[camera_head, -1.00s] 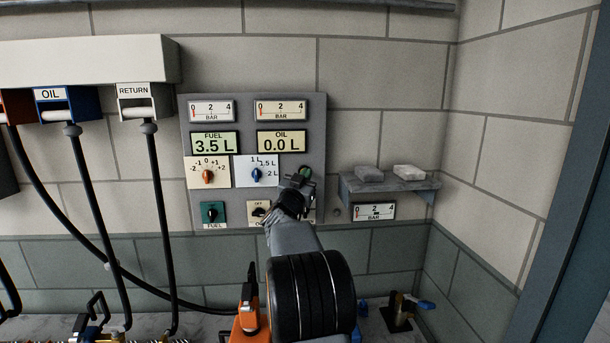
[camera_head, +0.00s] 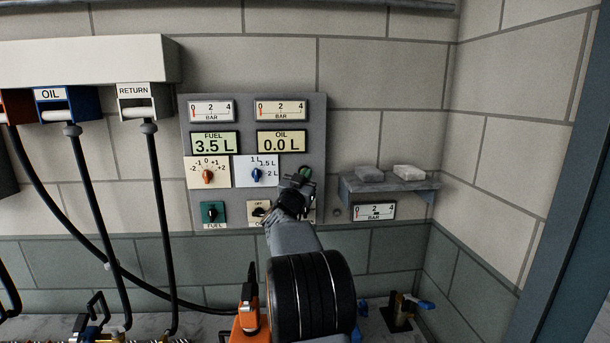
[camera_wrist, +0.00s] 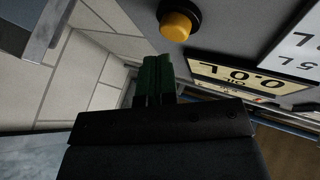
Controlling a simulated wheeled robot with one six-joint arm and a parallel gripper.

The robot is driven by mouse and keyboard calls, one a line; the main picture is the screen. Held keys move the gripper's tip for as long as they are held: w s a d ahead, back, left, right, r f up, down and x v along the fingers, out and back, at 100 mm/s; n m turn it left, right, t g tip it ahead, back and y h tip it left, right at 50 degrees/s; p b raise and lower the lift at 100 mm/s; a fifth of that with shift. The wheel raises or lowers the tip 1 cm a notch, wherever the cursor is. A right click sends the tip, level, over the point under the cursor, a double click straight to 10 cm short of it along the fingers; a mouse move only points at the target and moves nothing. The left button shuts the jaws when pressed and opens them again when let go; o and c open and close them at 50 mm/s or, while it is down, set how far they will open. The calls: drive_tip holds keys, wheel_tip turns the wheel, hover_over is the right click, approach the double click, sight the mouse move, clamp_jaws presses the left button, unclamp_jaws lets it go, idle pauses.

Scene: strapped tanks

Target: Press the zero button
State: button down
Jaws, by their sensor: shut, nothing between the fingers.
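A round yellow-orange button (camera_wrist: 177,24) in a black ring sits on the grey panel, at the top of the wrist view. No label on it can be read, so I cannot confirm it is the zero button. In the head view my arm covers this part of the panel. My gripper (camera_head: 306,173) is in front of the panel, below the OIL display (camera_head: 282,142). Its green fingers (camera_wrist: 156,80) are together and empty. In the wrist view the fingertips are below and left of the button, apart from it in the picture.
The panel (camera_head: 318,125) also carries the FUEL display (camera_head: 214,143), an orange-knob dial (camera_head: 208,174), a blue-knob dial (camera_head: 256,173) and a green FUEL switch (camera_head: 213,212). A small shelf (camera_head: 395,187) with two blocks juts out to the right. Hoses hang at left.

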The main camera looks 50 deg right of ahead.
drive_tip(key=shift+w+d, duration=0.15)
drive_tip(key=shift+w, duration=0.05)
drive_tip(key=shift+w+d, duration=0.1)
drive_tip(key=shift+w, duration=0.05)
drive_tip(key=shift+w+d, duration=0.35)
idle(1.0)
drive_tip(key=shift+s+a, duration=0.15)
drive_tip(key=shift+s+a+b, duration=0.45)
drive_tip(key=shift+s, duration=0.1)
idle(0.4)
drive_tip(key=shift+s+a+b, duration=1.55)
drive_tip(key=shift+s+a, duration=0.1)
drive_tip(key=shift+s, duration=0.25)
